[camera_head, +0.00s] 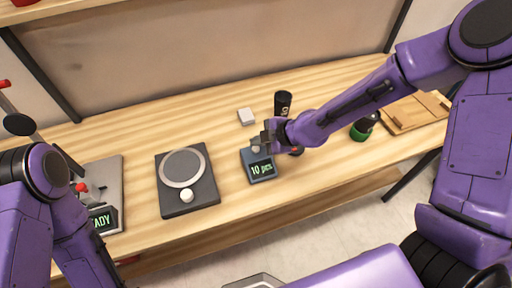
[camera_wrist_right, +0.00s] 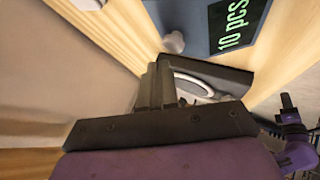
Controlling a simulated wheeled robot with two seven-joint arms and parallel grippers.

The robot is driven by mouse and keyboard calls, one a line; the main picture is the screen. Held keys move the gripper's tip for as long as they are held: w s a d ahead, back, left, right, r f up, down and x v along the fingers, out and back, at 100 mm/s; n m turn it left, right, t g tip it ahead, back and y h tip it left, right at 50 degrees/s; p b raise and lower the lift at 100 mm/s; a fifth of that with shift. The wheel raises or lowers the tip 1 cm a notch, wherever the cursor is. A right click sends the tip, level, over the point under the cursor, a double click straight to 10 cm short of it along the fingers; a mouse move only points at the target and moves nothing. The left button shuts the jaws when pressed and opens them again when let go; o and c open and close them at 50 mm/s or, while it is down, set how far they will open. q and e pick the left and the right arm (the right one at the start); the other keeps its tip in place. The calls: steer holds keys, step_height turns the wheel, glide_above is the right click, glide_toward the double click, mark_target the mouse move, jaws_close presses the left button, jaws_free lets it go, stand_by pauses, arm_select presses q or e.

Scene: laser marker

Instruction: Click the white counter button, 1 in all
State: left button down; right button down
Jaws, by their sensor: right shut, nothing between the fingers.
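The counter (camera_head: 262,172) is a small blue-grey box on the wooden table, with a green "10 pcs" display. Its white button (camera_head: 255,149) is at the back of the box, partly hidden by my right gripper. In the right wrist view the counter (camera_wrist_right: 207,22) and its round white button (camera_wrist_right: 174,42) show beyond the fingertips. My right gripper (camera_head: 266,138) is shut and empty, just above and behind the button. In the right wrist view a gap shows between fingertips (camera_wrist_right: 154,76) and button. My left arm shows at the left; its gripper is not in view.
A dark device with a round plate and white knob (camera_head: 186,195) stands left of the counter. Further left is a grey machine with a "READY" display (camera_head: 103,219). A white block (camera_head: 246,117), black cup (camera_head: 283,102), green-black container (camera_head: 364,128) and wooden tray (camera_head: 412,114) are nearby.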

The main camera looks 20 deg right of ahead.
mark_target(258, 150)
steer(key=shift+f, duration=0.1)
stand_by(0.7)
steer(key=shift+f, duration=0.35)
steer(key=shift+f+b, duration=0.5)
steer(key=shift+b, duration=0.1)
stand_by(0.5)
steer(key=shift+r, duration=0.1)
steer(key=shift+r+p, duration=0.85)
steer(key=shift+p, duration=0.1)
step_height(258, 150, up, 5)
steer(key=p, duration=0.5)
steer(key=shift+r, duration=0.1)
